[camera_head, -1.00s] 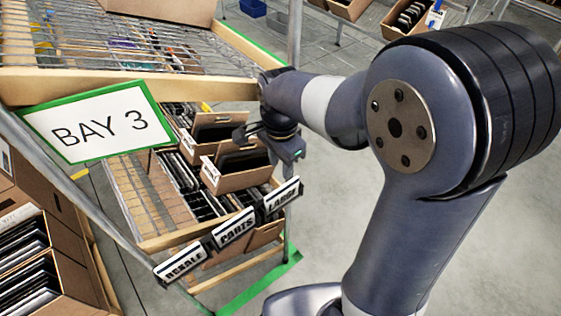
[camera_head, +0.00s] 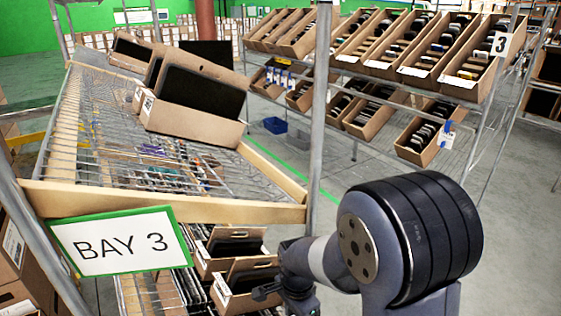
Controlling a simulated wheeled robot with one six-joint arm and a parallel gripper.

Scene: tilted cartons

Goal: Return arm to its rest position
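My arm (camera_head: 405,240), grey with a black ribbed joint, rises at the lower right of the head view. Its wrist reaches left to the lower shelf of the rack marked BAY 3. My gripper (camera_head: 283,291) is small and dark there, beside an open brown carton (camera_head: 232,300) holding dark flat items. The bottom frame edge and the wrist hide part of it. I cannot tell whether its fingers are open or shut, or whether it touches the carton.
The BAY 3 sign (camera_head: 121,241) hangs on the upper shelf's wooden front rail (camera_head: 165,207). Cartons with dark panels (camera_head: 190,95) stand tilted on that wire shelf. A metal post (camera_head: 319,110) rises close to my arm. Another carton rack (camera_head: 400,50) stands behind; grey floor (camera_head: 510,230) lies clear at right.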

